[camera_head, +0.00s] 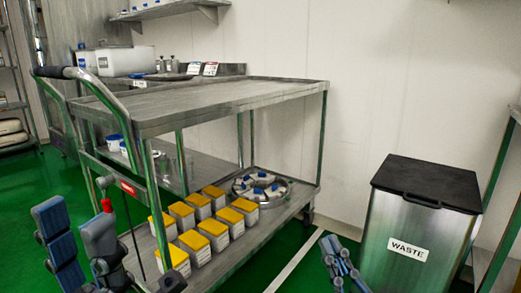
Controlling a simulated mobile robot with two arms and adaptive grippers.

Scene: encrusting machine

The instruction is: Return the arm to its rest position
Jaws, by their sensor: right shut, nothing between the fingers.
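My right gripper (343,262) is low in the head view, over the green floor between the steel cart and the waste bin. Its fingers are together and it holds nothing. My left gripper (82,240) is at the lower left, close to the camera, beside the cart's handle end. Most of both arms is out of view.
The steel cart (225,101) has an empty top. Several yellow-lidded containers (197,239) and a round metal part (262,186) are on its bottom shelf. The waste bin (412,232) stands to the right.

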